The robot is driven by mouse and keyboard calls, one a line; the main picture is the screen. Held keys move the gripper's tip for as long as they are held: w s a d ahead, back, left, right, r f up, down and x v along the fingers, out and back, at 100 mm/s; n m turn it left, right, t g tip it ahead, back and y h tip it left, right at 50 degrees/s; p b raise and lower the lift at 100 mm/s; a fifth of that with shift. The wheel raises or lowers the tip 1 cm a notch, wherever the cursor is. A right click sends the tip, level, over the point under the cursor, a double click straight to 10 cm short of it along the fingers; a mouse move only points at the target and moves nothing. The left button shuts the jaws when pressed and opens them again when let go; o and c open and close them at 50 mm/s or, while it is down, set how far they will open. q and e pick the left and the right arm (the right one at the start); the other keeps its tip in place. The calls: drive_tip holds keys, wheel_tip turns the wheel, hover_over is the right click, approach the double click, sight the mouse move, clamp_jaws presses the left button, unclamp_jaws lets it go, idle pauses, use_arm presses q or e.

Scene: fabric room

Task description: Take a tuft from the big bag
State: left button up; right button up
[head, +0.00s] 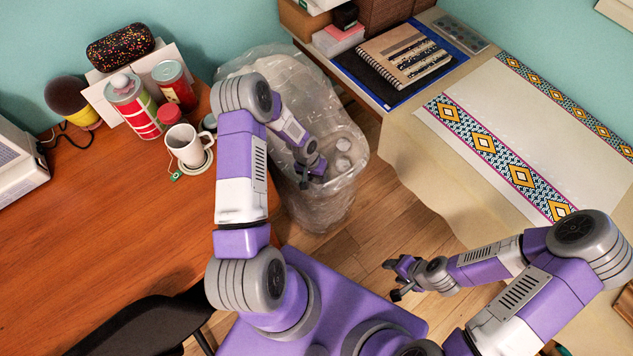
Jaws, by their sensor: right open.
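The big bag (325,208) is clear, crinkled plastic and stands on the floor between the wooden desk and the cloth-covered table. A few pale round lumps (343,146), which look like tufts, show inside it near its right side. My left gripper (314,178) is over the bag's mouth, just left of the lumps; its fingers are small and partly lost against the plastic, so I cannot tell if they are apart or hold anything. My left arm hides part of the bag's left side. My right gripper (393,280) is open and empty, over the floor in front of the bag.
The wooden desk (100,240) at left holds a white mug (186,146), red-and-white cans (133,105) and a dark patterned case (120,46). The right table carries a patterned runner (545,120) and a notebook (404,55). Bare floor lies between bag and right table.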

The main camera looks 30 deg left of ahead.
use_arm(q)
drive_tip(key=shift+c, duration=0.7)
wheel_tip(320, 180, up, 10)
drive_tip(key=p, duration=0.3)
idle(0.7)
